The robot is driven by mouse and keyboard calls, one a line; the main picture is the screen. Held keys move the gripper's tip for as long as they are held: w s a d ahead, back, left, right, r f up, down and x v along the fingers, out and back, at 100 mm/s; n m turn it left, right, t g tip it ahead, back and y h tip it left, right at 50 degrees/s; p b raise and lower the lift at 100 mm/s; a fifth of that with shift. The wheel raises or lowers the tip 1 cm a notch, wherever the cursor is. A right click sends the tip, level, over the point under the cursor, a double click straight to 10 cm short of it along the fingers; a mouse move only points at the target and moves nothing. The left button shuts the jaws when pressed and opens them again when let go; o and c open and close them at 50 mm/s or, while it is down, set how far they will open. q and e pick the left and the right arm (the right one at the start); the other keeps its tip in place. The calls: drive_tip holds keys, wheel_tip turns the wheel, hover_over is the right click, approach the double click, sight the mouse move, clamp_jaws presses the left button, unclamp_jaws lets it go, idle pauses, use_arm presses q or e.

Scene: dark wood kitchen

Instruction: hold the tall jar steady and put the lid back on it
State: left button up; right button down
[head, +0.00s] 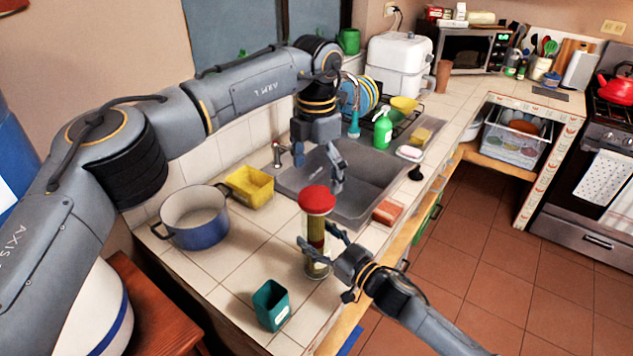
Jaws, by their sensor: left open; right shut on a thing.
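The tall jar (316,235) stands upright on the tiled counter, a narrow clear jar with yellow-green contents. The red lid (318,200) sits at the jar's mouth; I cannot tell whether it is fully seated. My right gripper (321,245) is shut around the middle of the jar, coming from the lower right, and its fingers hide part of the jar. My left gripper (318,168) is open and empty, fingers pointing down, above and behind the lid in the picture, apart from it and in front of the sink.
A green square cup (270,305) stands at the counter's front. A blue pot (193,218) and a yellow tub (250,187) are on the left. The sink (375,180) lies behind the jar, with a brick-red sponge (387,212) beside it. Bare tile lies between pot and jar.

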sight(316, 196)
use_arm(q)
drive_tip(key=shift+r+n, duration=1.4)
drive_tip(key=shift+r, duration=0.4)
drive_tip(key=shift+c, duration=0.3)
drive_tip(key=shift+f, duration=0.1)
drive_tip(key=shift+f, duration=3.95)
drive_tip(key=c, duration=1.2)
